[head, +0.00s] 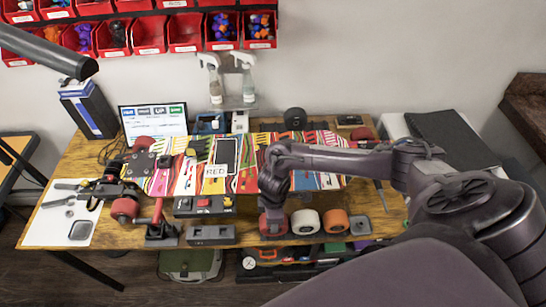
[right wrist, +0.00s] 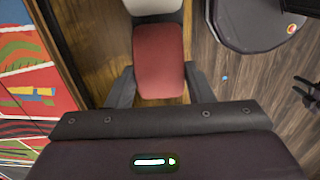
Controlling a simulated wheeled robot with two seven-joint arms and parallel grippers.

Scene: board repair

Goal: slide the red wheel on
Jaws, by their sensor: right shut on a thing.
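The colourful skateboard deck (head: 315,143) lies upside down across the table. A truck (head: 113,187) sits at its left end, with a red wheel (head: 125,208) on its near side and another red part (head: 143,142) at the far side. My right gripper (head: 272,222) reaches down at the table's front edge, at the left end of a row of wheels. In the right wrist view a red wheel (right wrist: 160,62) sits between the fingers of my right gripper (right wrist: 160,88), which is shut on it. My left gripper is not in view.
A white wheel (head: 305,221) and an orange wheel (head: 336,220) stand just right of the held one. A card reading RED (head: 215,171) lies on the deck. Tools lie on a white sheet (head: 48,226).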

